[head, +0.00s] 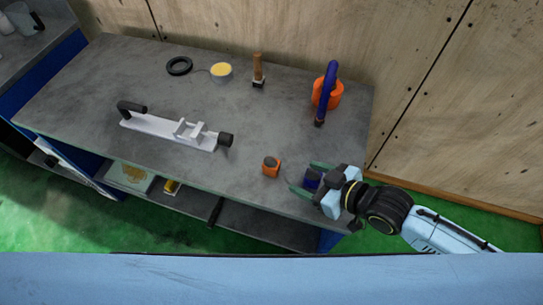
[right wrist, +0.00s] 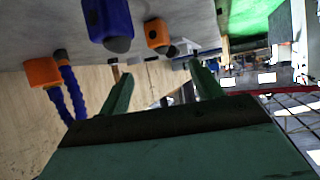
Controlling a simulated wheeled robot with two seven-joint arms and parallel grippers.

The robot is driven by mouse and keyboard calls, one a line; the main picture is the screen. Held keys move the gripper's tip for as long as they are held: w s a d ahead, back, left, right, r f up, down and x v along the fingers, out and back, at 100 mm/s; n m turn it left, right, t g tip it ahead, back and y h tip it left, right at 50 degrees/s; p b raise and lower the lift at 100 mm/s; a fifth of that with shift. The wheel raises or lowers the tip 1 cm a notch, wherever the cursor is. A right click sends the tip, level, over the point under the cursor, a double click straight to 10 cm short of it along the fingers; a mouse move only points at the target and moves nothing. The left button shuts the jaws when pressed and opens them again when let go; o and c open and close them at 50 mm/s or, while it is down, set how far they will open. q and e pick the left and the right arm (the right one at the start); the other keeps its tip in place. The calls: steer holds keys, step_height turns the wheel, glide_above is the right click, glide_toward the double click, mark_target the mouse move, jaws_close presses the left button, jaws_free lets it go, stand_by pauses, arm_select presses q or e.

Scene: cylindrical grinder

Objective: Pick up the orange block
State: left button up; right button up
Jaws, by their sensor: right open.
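The orange block (head: 271,168) has a dark round top and sits near the front edge of the grey workbench (head: 180,85). In the right wrist view the orange block (right wrist: 155,32) shows beyond the fingertips, near the top. My right gripper (head: 303,178) is just right of the block, with its green fingers apart. The right wrist view shows both fingers (right wrist: 160,70) with nothing gripped between them. My left gripper is not in view.
A blue object with a dark tip (right wrist: 108,22) is close to my right gripper. A white fixture (head: 165,130) lies left of the block. An orange holder with a blue hose (head: 327,92), a brush-like tool (head: 258,70), a yellow-topped tin (head: 221,71) and a black ring (head: 179,66) stand farther back.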

mark_target(274, 165)
steer(key=x, duration=0.5)
steer(key=shift+s, duration=0.1)
steer(key=shift+w+a+f, duration=0.15)
steer(key=shift+w+a, duration=0.05)
steer(key=shift+a, duration=0.05)
steer(key=shift+b+x, duration=0.3)
steer(key=shift+x, duration=0.75)
steer(key=x, duration=0.2)
steer(key=shift+w+a, duration=0.1)
steer(key=shift+w, duration=0.2)
steer(key=shift+w+a+f, duration=0.3)
steer(key=shift+a, duration=0.05)
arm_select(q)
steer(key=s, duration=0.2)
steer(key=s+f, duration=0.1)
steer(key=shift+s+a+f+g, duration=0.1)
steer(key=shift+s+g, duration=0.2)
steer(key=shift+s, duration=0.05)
arm_select(e)
steer(key=c, duration=1.2)
